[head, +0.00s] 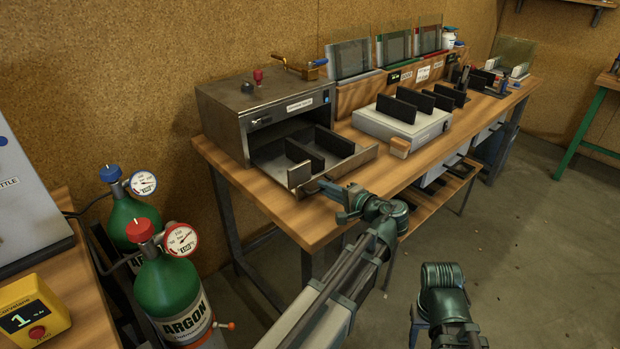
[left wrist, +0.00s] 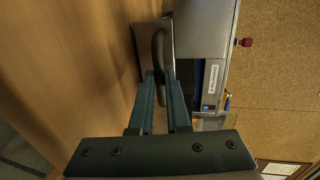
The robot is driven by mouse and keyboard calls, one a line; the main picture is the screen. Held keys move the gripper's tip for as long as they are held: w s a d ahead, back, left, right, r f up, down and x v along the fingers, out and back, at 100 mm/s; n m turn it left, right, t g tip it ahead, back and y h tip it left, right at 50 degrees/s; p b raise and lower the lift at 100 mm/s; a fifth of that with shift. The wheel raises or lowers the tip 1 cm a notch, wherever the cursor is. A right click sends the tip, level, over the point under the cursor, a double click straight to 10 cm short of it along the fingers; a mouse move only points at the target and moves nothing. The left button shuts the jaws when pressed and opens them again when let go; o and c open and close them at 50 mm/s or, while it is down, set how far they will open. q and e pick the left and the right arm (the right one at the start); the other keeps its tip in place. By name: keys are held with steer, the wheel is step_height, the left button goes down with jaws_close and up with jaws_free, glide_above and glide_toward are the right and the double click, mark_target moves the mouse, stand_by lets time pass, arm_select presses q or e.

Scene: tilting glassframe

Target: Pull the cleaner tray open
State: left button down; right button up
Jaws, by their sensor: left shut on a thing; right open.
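The cleaner (head: 265,112) is a grey metal box on the wooden bench, with a red knob on top. Its shallow tray (head: 350,163) sticks out of the front, with upright black dividers inside. The tray's dark handle (head: 308,189) is on its front edge; in the left wrist view the handle (left wrist: 158,48) lies between my fingertips. My left gripper (head: 328,190) is shut on the handle, and its two fingers show in the left wrist view (left wrist: 163,76). Part of my right arm shows at lower right in the head view; its fingertips do not show.
Green argon cylinders (head: 172,285) stand at left. The floor (head: 500,240) in front of the bench's right part is clear.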

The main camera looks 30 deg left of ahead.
arm_select(q)
steer(key=shift+f+v, duration=0.25)
steer(key=shift+v, duration=0.9)
steer(key=shift+f+v, duration=0.25)
steer(key=shift+v, duration=0.9)
steer(key=shift+d, duration=0.1)
steer(key=c, duration=0.9)
jaws_free()
